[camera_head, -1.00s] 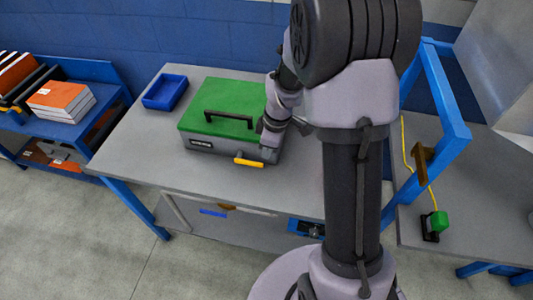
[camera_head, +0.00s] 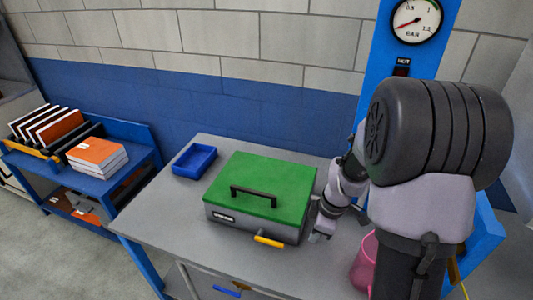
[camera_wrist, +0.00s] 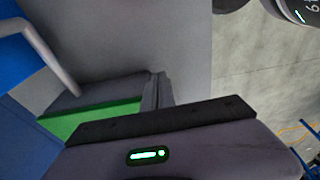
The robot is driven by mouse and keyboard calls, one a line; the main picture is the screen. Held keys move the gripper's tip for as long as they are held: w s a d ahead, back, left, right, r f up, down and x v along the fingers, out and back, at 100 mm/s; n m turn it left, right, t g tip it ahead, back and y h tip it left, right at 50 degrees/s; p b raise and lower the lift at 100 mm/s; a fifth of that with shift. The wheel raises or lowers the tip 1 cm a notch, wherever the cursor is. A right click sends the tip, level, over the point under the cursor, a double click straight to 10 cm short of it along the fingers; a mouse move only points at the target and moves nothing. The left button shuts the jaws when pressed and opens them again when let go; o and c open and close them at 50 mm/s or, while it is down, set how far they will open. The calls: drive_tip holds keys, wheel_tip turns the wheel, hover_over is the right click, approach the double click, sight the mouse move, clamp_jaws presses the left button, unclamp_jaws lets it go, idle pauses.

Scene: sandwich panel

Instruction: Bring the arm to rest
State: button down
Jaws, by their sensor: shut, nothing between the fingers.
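My gripper (camera_head: 320,236) is shut and empty, just right of the box's right side, above the grey table. The closed fingers also show in the wrist view (camera_wrist: 160,91). The grey box has a green lid (camera_head: 262,183), which is down, with a black handle on top. A yellow lever (camera_head: 269,241) sticks out at its front, apart from the gripper. My upper arm hides part of the table's right side.
A blue bin (camera_head: 194,161) stands behind and left of the box. A pink container (camera_head: 363,262) stands close to my arm at right. A blue post with a gauge (camera_head: 416,20) rises behind. A blue shelf with books (camera_head: 98,155) is at far left.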

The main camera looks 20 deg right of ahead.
drive_tip(key=a+r+m+t, duration=0.1)
drive_tip(key=a+r+m, duration=0.2)
drive_tip(key=a+r, duration=0.35)
drive_tip(key=s+a+r+m+t, duration=0.1)
drive_tip(key=s+a+r+m, duration=0.4)
drive_tip(key=s+r+m, duration=0.1)
drive_tip(key=s+a+r+m+t+b, duration=0.1)
drive_tip(key=s+a+r+m+t, duration=0.1)
drive_tip(key=s+a+r+m, duration=0.4)
drive_tip(key=s+r, duration=0.1)
drive_tip(key=s, duration=0.2)
drive_tip(key=shift+s+r+y+b, duration=0.25)
drive_tip(key=shift+s+y+b, duration=0.05)
drive_tip(key=c, duration=2.2)
unclamp_jaws()
